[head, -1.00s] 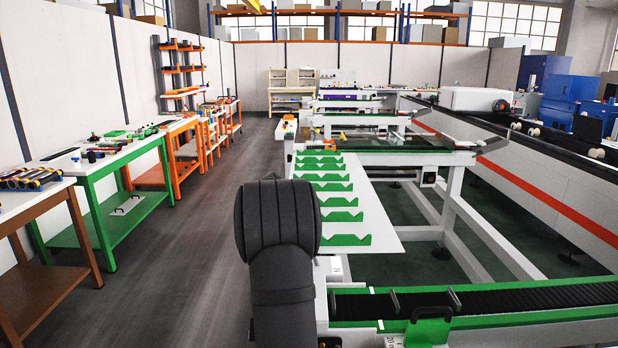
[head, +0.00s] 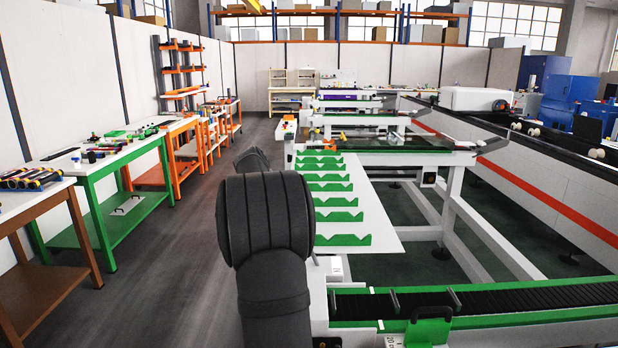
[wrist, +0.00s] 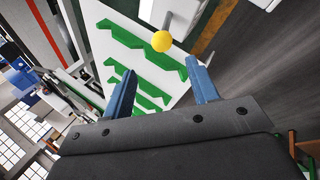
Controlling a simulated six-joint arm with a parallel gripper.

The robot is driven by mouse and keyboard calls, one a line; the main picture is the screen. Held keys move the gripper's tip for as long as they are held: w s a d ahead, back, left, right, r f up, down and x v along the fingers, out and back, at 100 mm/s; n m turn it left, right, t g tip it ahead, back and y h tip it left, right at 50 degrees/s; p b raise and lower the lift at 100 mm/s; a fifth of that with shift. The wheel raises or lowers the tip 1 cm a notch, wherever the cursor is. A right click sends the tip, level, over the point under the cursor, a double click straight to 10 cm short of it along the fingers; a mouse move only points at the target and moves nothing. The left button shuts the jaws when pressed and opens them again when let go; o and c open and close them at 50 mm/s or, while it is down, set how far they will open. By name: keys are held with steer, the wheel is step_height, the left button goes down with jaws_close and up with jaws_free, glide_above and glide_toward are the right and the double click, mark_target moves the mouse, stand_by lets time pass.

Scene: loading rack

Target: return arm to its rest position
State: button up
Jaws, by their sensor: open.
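My gripper (wrist: 162,92) shows in the wrist view with its two blue fingers spread apart and nothing between them. The white rack board with green notched holders (wrist: 150,72) lies beyond the fingers in that view. In the head view my dark arm stands in front of the left edge of the loading rack (head: 380,215); the gripper itself is not clearly seen there. The green holders on the rack look empty.
A green-framed table (head: 105,160) with small parts and a brown table (head: 40,195) stand along the left wall. A grey floor aisle (head: 180,235) lies between them and the rack. A green-edged conveyor (head: 480,300) runs at the front right. A yellow ball-shaped knob (wrist: 161,41) shows near the fingers in the wrist view.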

steer(key=x, duration=1.2)
steer(key=shift+d+r+y, duration=0.15)
steer(key=shift+d+y, duration=0.4)
steer(key=shift+y, duration=0.05)
steer(key=shift+o, duration=0.6)
